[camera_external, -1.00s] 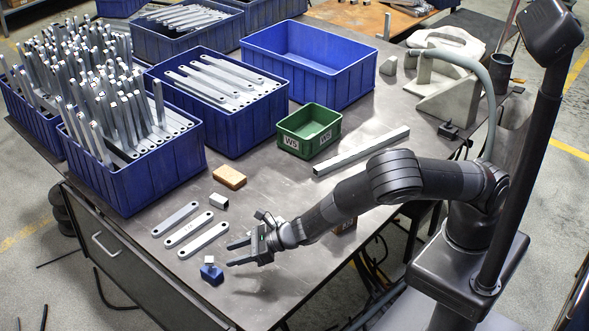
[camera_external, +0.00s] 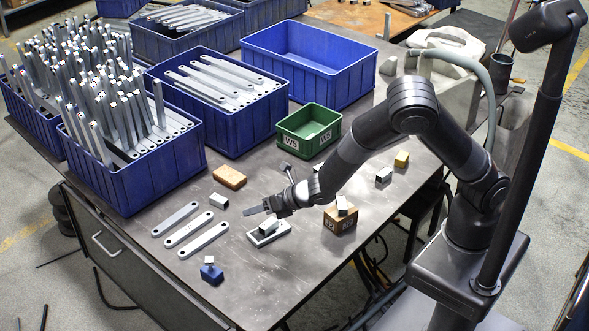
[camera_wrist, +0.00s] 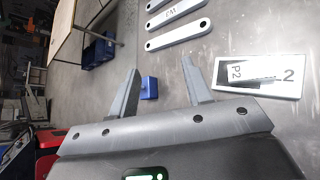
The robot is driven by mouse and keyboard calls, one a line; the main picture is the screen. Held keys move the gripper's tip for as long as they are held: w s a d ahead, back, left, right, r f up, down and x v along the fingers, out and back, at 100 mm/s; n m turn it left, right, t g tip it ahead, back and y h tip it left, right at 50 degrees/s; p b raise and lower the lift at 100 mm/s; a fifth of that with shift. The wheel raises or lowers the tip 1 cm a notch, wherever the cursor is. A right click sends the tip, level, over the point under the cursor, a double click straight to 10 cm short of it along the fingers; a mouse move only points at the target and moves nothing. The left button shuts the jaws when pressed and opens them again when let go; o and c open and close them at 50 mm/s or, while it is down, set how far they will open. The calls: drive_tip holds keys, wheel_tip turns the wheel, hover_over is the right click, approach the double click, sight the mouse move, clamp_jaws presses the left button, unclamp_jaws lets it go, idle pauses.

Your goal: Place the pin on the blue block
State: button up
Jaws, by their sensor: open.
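I cannot tell whether this piece is the pin. The block (camera_wrist: 149,88) also shows in the wrist view, beyond and between my fingers, nearer the left one. My gripper (camera_external: 252,210) is open and empty above the table, behind and right of the block; its spread fingers (camera_wrist: 162,68) show in the wrist view. A grey plate (camera_external: 283,229) marked L2 carries a small grey piece (camera_wrist: 238,72) marked P2, just right of my fingers in the wrist view.
Several flat grey bars (camera_external: 188,231) lie left of my gripper. A tan block (camera_external: 229,177), a small metal piece (camera_external: 219,200) and a green bin (camera_external: 309,131) stand behind. A brown box (camera_external: 339,222) is at right.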

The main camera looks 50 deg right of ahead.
drive_tip(key=s+d+r+m+g+h, duration=0.1)
drive_tip(key=s+d+r+m+h, duration=0.1)
drive_tip(key=d+r+m, duration=0.75)
drive_tip(key=s+d+r+m+g+h, duration=0.1)
drive_tip(key=s+d+r+m+h, duration=0.1)
drive_tip(key=d+r+m, duration=0.7)
drive_tip(key=s+d+r+m+g+h, duration=0.1)
drive_tip(key=s+d+r+m, duration=0.2)
drive_tip(key=s+d+m, duration=0.5)
drive_tip(key=s+d+r+m+g+h, duration=0.1)
drive_tip(key=s+d+r+m, duration=0.2)
drive_tip(key=s+d+m, duration=0.5)
drive_tip(key=s+d, duration=0.1)
drive_tip(key=s, duration=0.5)
drive_tip(key=shift+d+r+m+g, duration=0.15)
drive_tip(key=shift+r+m+g, duration=0.2)
drive_tip(key=shift+r+g, duration=0.05)
drive_tip(key=shift+w, duration=0.1)
